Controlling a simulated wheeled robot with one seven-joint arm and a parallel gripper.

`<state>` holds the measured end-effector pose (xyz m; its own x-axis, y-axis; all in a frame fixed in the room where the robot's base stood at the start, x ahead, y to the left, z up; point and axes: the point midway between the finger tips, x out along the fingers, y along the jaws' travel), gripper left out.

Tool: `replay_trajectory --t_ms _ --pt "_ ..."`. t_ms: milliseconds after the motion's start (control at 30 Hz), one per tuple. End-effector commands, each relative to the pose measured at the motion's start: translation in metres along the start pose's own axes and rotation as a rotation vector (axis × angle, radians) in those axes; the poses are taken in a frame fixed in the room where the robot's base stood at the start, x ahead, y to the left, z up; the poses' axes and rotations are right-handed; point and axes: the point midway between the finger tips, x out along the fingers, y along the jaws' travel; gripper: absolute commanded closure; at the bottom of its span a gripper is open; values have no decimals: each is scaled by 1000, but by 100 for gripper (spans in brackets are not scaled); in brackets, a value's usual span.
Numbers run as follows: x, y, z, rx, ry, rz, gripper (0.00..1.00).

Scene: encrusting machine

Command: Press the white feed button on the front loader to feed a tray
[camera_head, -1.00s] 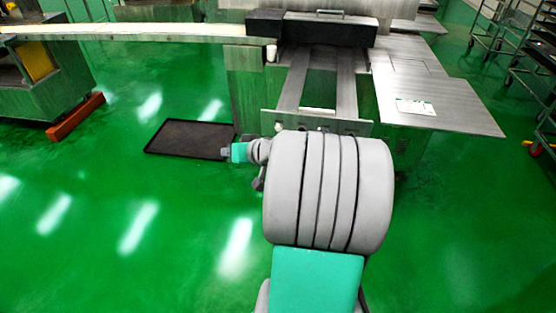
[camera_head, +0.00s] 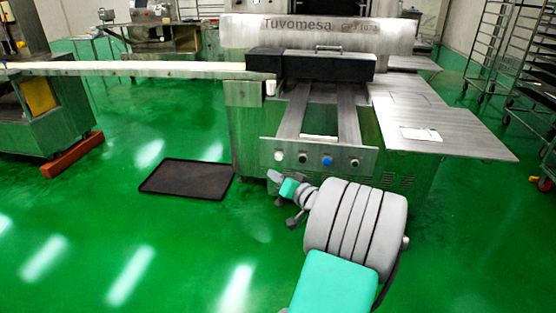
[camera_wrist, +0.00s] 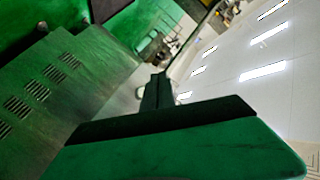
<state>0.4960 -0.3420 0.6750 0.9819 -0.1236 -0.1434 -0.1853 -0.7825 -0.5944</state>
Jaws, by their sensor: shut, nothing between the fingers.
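The front loader (camera_head: 262,143) is a metal machine front with a slanted button panel. The white button (camera_head: 279,156) is the leftmost on that panel, beside a dark one, a blue one (camera_head: 328,161) and another at the right end. My gripper (camera_head: 274,176) is shut and empty, just below the white button in the head view; I cannot tell the gap in depth. In the wrist view the closed dark fingers (camera_wrist: 158,88) point up and I cannot make out the white button.
A black tray (camera_head: 187,178) lies on the green floor left of the loader. Two metal rails run from the panel back to a dark block (camera_head: 325,66). A metal side table (camera_head: 450,125) juts out right. Wheeled racks (camera_head: 525,60) stand far right. The floor in front is clear.

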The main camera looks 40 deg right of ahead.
Motion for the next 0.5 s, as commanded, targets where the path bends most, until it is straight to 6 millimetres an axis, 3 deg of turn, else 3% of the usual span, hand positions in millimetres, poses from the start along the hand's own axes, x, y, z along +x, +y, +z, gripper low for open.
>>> replay_trajectory --t_ms 300,500 --pt "32 24 -22 -2 -1 0 100" --pt "41 29 -29 -1 -1 -1 100"
